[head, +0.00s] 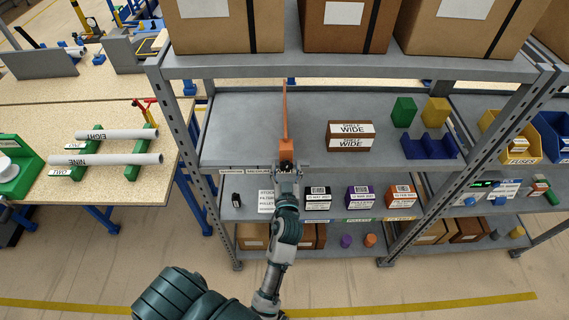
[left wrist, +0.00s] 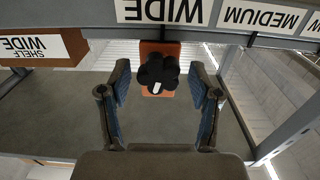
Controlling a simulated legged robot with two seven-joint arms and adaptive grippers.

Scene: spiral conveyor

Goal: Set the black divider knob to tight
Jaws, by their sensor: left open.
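The black divider knob (left wrist: 157,72) is lobed, with a white mark on its lower side in the left wrist view. It sits on the front of an orange block (left wrist: 160,48). In the head view the orange divider (head: 285,112) runs back along the middle shelf, with the knob (head: 286,166) at its front. My left gripper (head: 288,172) is in front of the knob. In the left wrist view the left gripper (left wrist: 160,88) is open, with a blue-padded finger on each side of the knob and gaps between. My right gripper is not visible.
The shelf edge carries a WIDE label (left wrist: 163,10) lined up with the knob and a MEDIUM label (left wrist: 260,18) to its right. A brown SHELF WIDE box (head: 350,136) stands right of the divider. Small labelled boxes (head: 318,198) stand on the shelf below.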

